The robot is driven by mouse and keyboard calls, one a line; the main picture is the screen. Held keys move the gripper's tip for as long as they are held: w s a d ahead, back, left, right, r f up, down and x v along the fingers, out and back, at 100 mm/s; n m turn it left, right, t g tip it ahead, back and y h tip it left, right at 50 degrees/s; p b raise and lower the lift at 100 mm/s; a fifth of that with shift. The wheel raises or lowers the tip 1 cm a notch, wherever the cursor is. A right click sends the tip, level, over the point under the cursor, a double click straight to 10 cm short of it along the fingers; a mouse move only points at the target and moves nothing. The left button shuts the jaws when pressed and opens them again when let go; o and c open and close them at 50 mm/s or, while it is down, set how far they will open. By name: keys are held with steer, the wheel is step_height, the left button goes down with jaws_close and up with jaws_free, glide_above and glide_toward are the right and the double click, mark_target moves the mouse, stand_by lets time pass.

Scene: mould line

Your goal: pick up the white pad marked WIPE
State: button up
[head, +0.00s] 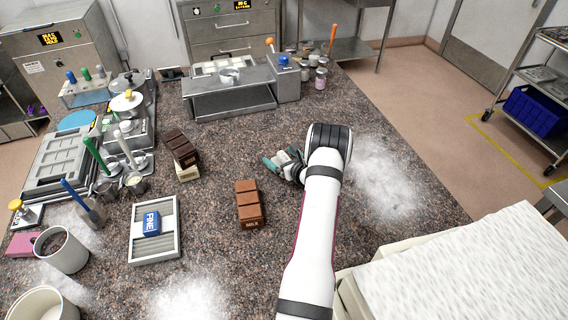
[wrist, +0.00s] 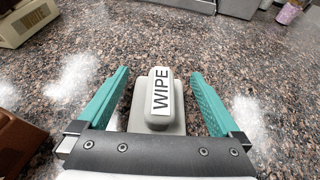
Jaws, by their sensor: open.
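The white pad marked WIPE (wrist: 161,95) shows in the middle of the wrist view, on a pale grey block or base (wrist: 178,124). My gripper (wrist: 159,73) is open, with one teal finger on each side of the pad. A gap shows between the pad and each finger, so it is not gripped. In the head view my gripper (head: 275,164) is low over the speckled counter. I cannot make out the pad there; my gripper and arm cover that area.
A stack of brown MILK bars (head: 249,203) stands left of my gripper. Further left are a dark bar stack (head: 181,148) and a grey tray (head: 170,246) with a blue FINE block (head: 151,223). White powder (head: 385,180) lies to the right. A steel stand (head: 230,98) is behind.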

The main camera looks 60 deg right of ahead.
steer(key=c, duration=1.3)
steer(key=shift+r, duration=0.1)
